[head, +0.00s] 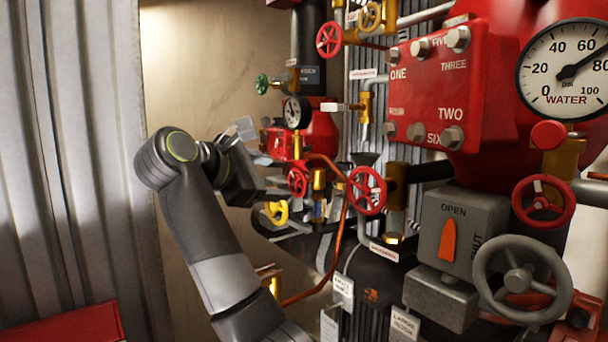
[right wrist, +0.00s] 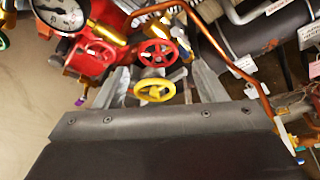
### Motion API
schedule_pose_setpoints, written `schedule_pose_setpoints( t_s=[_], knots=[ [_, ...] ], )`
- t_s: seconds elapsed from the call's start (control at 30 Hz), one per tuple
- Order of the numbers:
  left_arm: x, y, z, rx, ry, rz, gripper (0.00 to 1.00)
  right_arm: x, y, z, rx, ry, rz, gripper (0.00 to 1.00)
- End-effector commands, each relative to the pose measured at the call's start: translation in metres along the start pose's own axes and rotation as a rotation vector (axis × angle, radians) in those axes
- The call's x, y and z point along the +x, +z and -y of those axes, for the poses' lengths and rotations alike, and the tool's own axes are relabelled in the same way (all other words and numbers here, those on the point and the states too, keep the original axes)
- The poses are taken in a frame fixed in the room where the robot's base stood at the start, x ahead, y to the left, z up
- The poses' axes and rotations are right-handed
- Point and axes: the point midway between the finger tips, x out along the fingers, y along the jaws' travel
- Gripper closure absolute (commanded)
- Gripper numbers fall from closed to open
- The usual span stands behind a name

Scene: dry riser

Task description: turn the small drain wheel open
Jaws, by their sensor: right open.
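A small yellow hand wheel (head: 277,212) sits low on the pipework in the head view. No label that I can read tells whether it is the drain wheel. In the right wrist view the yellow wheel (right wrist: 155,90) lies between the grey fingers, close to the gripper's mouth. My right gripper (head: 276,180) is open and empty beside the pipework, its fingertips partly lost against the clutter. It also shows in the right wrist view (right wrist: 165,85). A small red wheel (head: 298,182) is just above and right of the yellow one. My left gripper is not in view.
A copper pipe (head: 338,240) bends close to the right of the wheels. A larger red wheel (head: 367,190) and a grey wheel (head: 523,280) stand farther right. A small gauge (head: 296,112) sits above. A corrugated wall (head: 75,150) is at the left.

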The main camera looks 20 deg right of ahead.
Motion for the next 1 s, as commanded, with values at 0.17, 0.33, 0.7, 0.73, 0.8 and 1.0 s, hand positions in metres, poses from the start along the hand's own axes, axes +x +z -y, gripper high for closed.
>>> schedule_pose_setpoints(
  t_s=[0.17,0.33,0.7,0.73,0.8,1.0],
  knots=[
    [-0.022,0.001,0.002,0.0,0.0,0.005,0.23,0.041,0.003,-0.002,-0.002,-0.005,0.002,0.36],
    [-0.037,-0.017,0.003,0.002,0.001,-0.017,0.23,0.075,0.003,-0.002,-0.002,-0.003,0.002,0.36],
    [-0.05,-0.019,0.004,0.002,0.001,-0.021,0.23,0.108,0.0,0.0,-0.001,0.0,-0.001,0.36],
    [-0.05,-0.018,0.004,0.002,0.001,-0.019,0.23,0.108,0.0,0.0,-0.001,0.0,-0.001,0.36],
    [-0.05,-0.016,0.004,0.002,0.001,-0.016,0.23,0.109,0.0,0.0,0.0,0.0,-0.001,0.36],
    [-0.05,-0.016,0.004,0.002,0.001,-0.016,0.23,0.108,0.0,0.0,0.0,0.0,-0.001,0.42]
  ],
)
